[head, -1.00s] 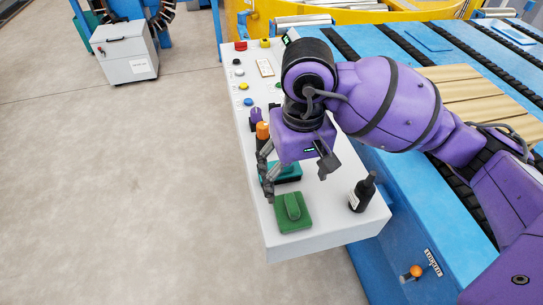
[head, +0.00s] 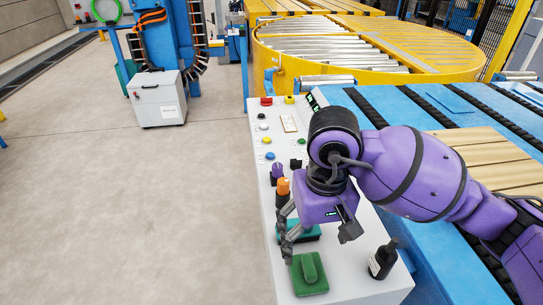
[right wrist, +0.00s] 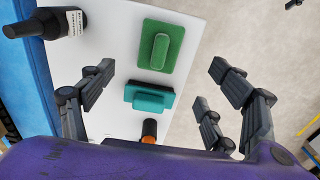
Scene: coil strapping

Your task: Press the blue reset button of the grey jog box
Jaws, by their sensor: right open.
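A light grey console (head: 350,288) carries two columns of buttons toward its far end. A blue button (head: 270,156) sits in its left column, just nearer than a yellow one. I cannot tell a separate jog box from this console. My right gripper (head: 318,240) is open and empty, pointing down over the near part of the console, well nearer than the blue button. In the right wrist view its spread fingers (right wrist: 165,82) stand either side of a teal block (right wrist: 150,97), with no visible contact. The blue button is not visible there. My left gripper is out of view.
A green pad (head: 310,273) and a black bottle (head: 382,260) stand at the console's near end. An orange-topped item (head: 283,187) and a purple knob (head: 277,170) lie between gripper and blue button. A blue conveyor (head: 395,107) runs along the right; open floor lies left.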

